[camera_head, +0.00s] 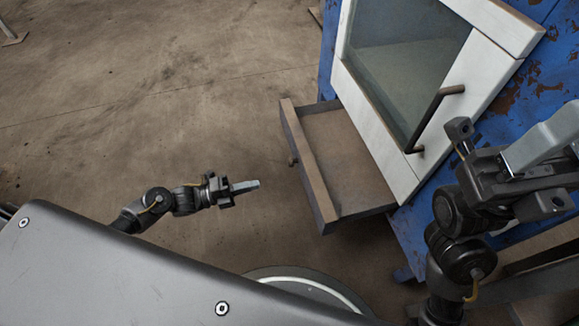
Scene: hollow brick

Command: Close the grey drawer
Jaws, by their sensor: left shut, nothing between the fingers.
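The grey drawer (309,168) sticks out from the lower part of a cabinet, below its glass door. It stands open, and its inside looks empty. A small handle (292,161) shows on its front panel. My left gripper (246,186) is shut and empty, to the left of the drawer front. Its fingers point toward the drawer, with a gap between them in the picture. My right gripper (545,138) is at the right edge, in front of the cabinet's blue side. Its fingers are partly cut off and overlap, so its state is unclear.
The cabinet's white-framed glass door (400,65) is above the drawer and looks shut, with a dark bar handle (432,115). The blue cabinet body (545,75) is worn and rusty. Bare brown floor (150,90) lies open to the left of the drawer.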

